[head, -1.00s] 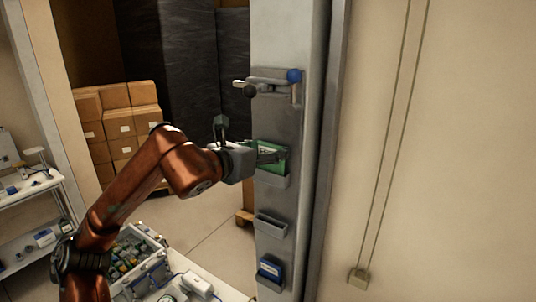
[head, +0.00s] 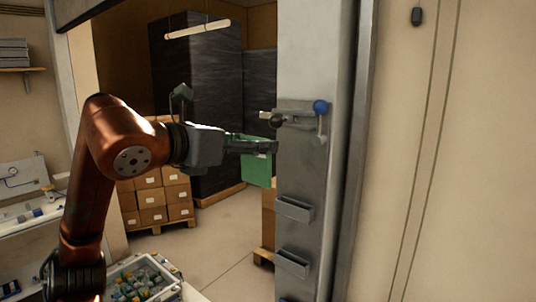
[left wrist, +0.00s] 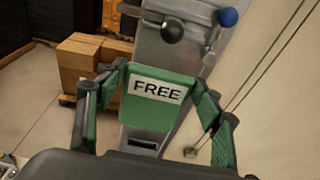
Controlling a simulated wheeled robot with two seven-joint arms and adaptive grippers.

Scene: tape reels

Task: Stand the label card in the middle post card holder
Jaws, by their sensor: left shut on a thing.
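The label card (head: 257,168) is green; its white panel reads FREE in the left wrist view (left wrist: 155,90). My left gripper (head: 264,146) is shut on its upper part and holds it in the air, left of the grey post (head: 298,160). In the head view the upper card holder (head: 294,210) and the holder below it, the middle one (head: 292,264), look empty. A holder (left wrist: 143,145) also shows just below the card in the left wrist view. The bottom holder is outside the head view. My right gripper is not in view.
A lever with a blue knob (head: 320,107) and a dark knob (head: 278,121) juts from the post above the holders. Stacked cartons (head: 150,197) stand behind on a pallet. A crate of small parts (head: 145,280) sits at the lower left.

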